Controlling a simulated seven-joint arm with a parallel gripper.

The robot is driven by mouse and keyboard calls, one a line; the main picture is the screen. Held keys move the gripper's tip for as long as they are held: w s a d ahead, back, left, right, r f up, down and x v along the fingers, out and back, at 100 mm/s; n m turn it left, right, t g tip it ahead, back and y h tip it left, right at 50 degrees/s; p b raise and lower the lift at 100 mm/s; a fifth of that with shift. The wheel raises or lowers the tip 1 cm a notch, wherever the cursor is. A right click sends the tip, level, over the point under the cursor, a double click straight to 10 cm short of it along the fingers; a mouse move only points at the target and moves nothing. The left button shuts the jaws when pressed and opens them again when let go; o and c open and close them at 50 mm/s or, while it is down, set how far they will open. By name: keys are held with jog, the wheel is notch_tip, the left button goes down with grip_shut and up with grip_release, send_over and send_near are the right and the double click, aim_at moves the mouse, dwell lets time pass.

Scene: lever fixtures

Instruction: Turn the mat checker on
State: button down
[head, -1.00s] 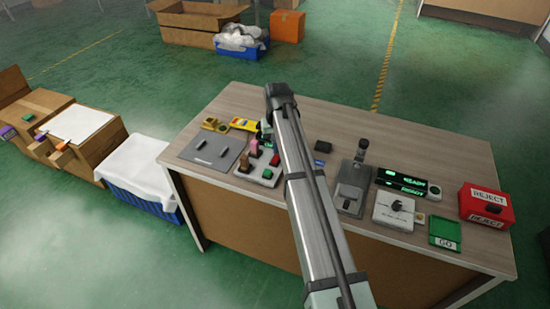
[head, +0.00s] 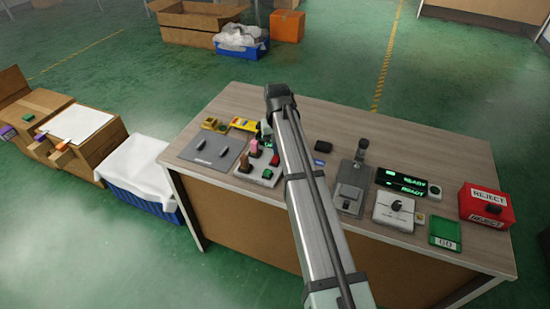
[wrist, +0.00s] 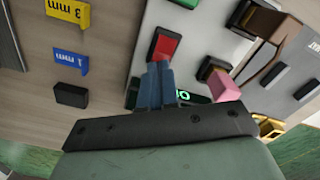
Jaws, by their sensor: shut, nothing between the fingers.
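My gripper (wrist: 159,67) is shut and empty in the wrist view, its blue fingertips together at the near edge of a red rocker switch (wrist: 165,46) on a pale panel. I cannot tell whether they touch it. A green lit display (wrist: 184,96) is partly hidden behind the fingers, and a pink lever knob (wrist: 220,85) is to their right. In the head view the panel (head: 243,175) bears the red switch (head: 274,160), a green switch (head: 267,173) and pink and brown levers. My arm hides part of it.
A grey plate (head: 205,160) lies left of the panel. Yellow (wrist: 66,13) and blue (wrist: 69,60) thickness tags and a black block (wrist: 71,94) show at left in the wrist view. A red reject box (head: 486,206) and READY display (head: 402,182) stand at right.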

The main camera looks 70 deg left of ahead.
jog(key=shift+f, duration=0.8)
dwell(0.5)
jog(key=shift+r, duration=0.15)
jog(key=shift+r, duration=3.4)
